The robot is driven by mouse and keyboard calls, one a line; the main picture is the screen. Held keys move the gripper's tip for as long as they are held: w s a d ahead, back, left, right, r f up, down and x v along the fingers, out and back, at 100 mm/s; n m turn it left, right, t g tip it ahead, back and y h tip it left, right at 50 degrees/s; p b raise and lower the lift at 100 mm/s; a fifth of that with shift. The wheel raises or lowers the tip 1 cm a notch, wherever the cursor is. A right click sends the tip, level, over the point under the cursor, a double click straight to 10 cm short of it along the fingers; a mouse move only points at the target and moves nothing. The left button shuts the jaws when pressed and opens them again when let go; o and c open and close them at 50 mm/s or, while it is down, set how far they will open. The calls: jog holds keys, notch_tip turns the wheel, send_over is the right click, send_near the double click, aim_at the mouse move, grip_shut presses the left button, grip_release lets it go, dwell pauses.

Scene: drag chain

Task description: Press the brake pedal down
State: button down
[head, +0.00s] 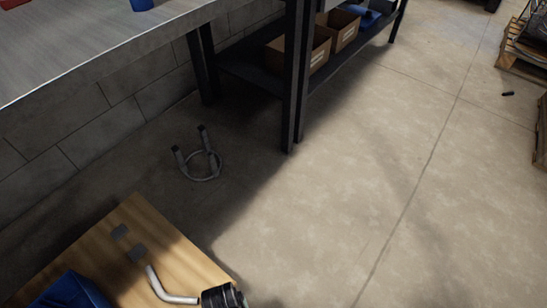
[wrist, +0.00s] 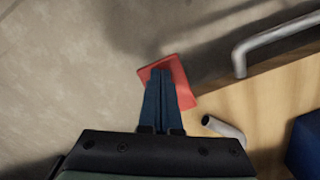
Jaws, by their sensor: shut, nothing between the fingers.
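A red flat plate (wrist: 180,78), which looks like the brake pedal, shows in the wrist view beside the edge of a wooden board. My gripper (wrist: 161,72) has its two dark blue fingers together, with nothing between them. The fingertips overlap the middle of the red plate in the picture and hide part of it. I cannot tell whether they touch it or how far down the plate is. Neither the red plate nor my gripper can be made out in the head view.
The wooden board (wrist: 265,100) carries a short silver tube (wrist: 223,127) and a blue object (wrist: 305,145). A bent silver handle (wrist: 270,38) rises at its far edge. In the head view, a workbench (head: 100,55) stands upper left; open concrete floor (head: 330,220) lies right.

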jog(key=shift+f, duration=0.25)
jog(key=shift+r, duration=0.25)
notch_tip(320, 180, up, 6)
jog(key=p, duration=0.6)
jog(key=shift+p, duration=0.35)
